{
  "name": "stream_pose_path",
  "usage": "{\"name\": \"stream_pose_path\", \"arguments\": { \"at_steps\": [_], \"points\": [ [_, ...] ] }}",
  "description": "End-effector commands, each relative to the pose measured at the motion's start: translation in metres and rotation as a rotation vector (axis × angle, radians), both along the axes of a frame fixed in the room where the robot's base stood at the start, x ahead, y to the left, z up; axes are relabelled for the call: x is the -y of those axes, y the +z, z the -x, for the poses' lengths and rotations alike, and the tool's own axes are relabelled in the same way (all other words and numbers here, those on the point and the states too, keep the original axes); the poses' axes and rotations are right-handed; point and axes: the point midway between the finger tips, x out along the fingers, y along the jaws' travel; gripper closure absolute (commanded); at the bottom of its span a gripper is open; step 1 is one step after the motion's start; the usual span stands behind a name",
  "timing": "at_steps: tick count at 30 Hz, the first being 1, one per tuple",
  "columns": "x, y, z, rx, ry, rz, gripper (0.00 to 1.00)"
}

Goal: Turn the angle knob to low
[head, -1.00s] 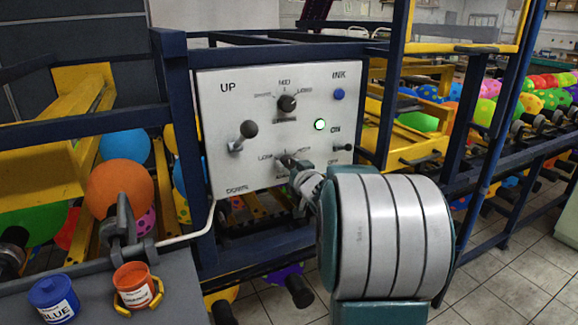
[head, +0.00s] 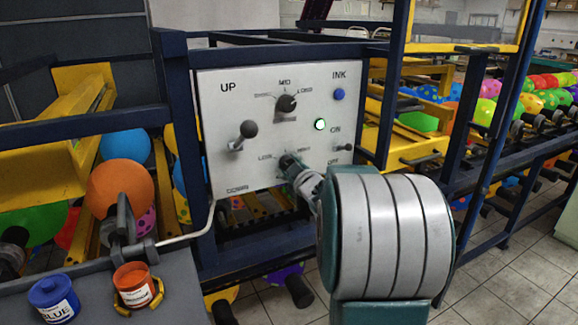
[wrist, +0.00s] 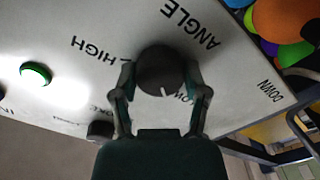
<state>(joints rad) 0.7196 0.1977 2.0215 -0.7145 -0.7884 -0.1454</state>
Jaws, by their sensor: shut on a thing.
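The angle knob (wrist: 160,66) is dark and round, with a short white mark on the edge nearest my gripper's palm. My gripper (wrist: 162,80) is shut on it, one finger on each side. In the wrist view the panel lettering is upside down: HIGH is left of the knob, ANGLE upper right, and LOW lower right, partly behind a finger. In the head view my gripper (head: 293,169) reaches the lower middle of the white control panel (head: 225,100) and mostly covers the knob.
Above the knob on the panel is another black knob (head: 287,103). A lever (head: 246,130) stands to the left, with a lit green button (head: 320,125) and a blue button (head: 339,94) to the right. Blue frame bars (head: 180,130) border the panel.

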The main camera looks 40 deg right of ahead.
Motion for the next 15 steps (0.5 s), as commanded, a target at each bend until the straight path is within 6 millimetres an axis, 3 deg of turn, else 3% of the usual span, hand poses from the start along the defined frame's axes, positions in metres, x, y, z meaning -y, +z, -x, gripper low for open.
{"name": "stream_pose_path", "arguments": {
  "at_steps": [15],
  "points": [
    [-0.001,-0.0033,0.0,-0.046,0.002,0.161,0.89]
  ]
}}
